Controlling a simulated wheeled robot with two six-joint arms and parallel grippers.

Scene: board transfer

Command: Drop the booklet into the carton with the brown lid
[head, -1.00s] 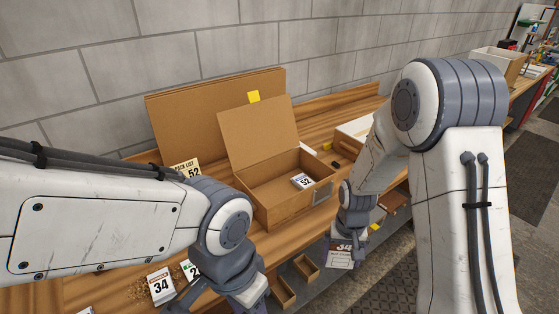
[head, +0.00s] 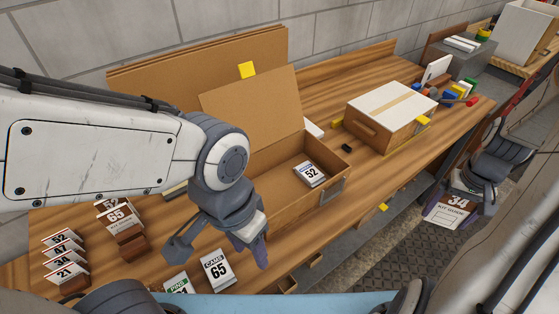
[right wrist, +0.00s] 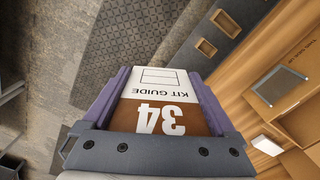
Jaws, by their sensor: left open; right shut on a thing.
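The booklet (head: 455,209), white and brown with "34" and "KIT GUIDE" on it, is held in my right gripper (head: 462,197) off the table's front edge at the right. In the right wrist view the booklet (right wrist: 160,90) sits between the two purple fingers. The carton with the brown lid (head: 283,204) stands mid-table, its lid (head: 252,105) raised; a card marked "52" (head: 311,174) lies inside. My left gripper (head: 222,252) is open and empty, in front of this carton's left side and partly hiding it.
A closed carton with a white lid (head: 394,104) stands right of the open one. Cards marked "65" (head: 216,268) and others in stands (head: 65,262) are at the front left. Coloured blocks and a grey box (head: 463,62) are at the far right.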

